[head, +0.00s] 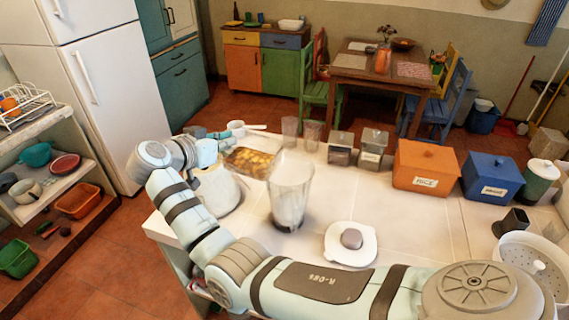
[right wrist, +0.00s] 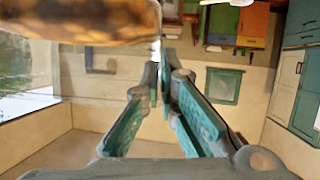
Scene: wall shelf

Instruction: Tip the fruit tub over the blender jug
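The fruit tub (head: 250,162), clear with yellow-orange fruit, is just left of and behind the blender jug's rim. In the right wrist view the tub (right wrist: 75,22) fills the upper left, close and blurred. My right gripper (head: 222,136) is at the tub's far left side. Its teal fingers (right wrist: 163,75) come together at the tub's edge and appear shut on it. The clear blender jug (head: 290,190) stands upright on the white counter, with its opening up. The tub appears raised and about level, with the fruit inside. My left gripper is not in view.
A white blender base (head: 216,190) stands left of the jug, beside my arm. A white lid (head: 350,245) lies in front right. Glasses (head: 311,135), small canisters (head: 340,148) and an orange rice box (head: 425,167) line the back. The counter's middle right is clear.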

